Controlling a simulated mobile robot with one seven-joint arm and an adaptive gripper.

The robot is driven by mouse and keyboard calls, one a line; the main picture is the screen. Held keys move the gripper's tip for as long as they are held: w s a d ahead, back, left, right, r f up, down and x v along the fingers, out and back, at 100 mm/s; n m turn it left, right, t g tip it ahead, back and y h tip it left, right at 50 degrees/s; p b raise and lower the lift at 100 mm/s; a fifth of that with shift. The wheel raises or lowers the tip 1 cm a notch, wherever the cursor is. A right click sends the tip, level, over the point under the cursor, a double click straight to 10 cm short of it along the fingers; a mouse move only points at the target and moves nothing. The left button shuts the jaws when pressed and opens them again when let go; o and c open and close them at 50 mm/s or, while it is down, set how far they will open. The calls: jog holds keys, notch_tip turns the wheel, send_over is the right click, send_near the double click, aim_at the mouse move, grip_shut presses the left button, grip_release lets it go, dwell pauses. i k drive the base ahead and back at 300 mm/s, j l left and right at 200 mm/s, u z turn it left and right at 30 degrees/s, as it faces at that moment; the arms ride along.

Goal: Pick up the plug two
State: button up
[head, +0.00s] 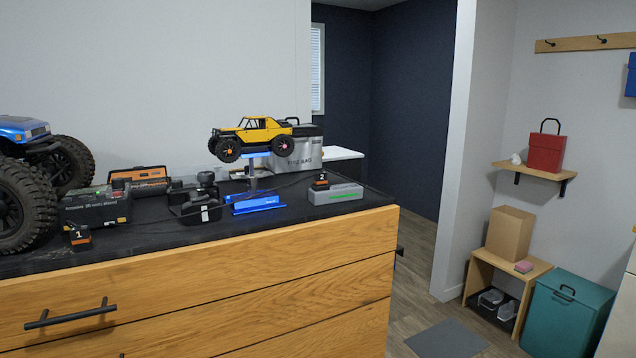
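A small black and orange plug (321,181) sits on top of a grey block (336,195) near the right end of the black dresser top; any number on it is too small to read. Another small black and orange plug (80,237), marked "1", is at the front left of the dresser top, in front of a black charger box (95,210). My gripper is not in view.
A yellow crawler (255,136) is raised on a stand, with a blue bar (257,204) in front. A blue truck with big tires (22,130) fills the left end. A black tray (194,208) and silver bag (293,155) stand nearby. Floor shows to the right.

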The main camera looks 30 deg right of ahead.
aim_at(321, 180)
jog(key=i+l+z, duration=0.2)
jog(key=z, duration=0.2)
jog(key=i+l+z, duration=0.1)
jog(key=i+z, duration=0.65)
jog(key=i, duration=0.35)
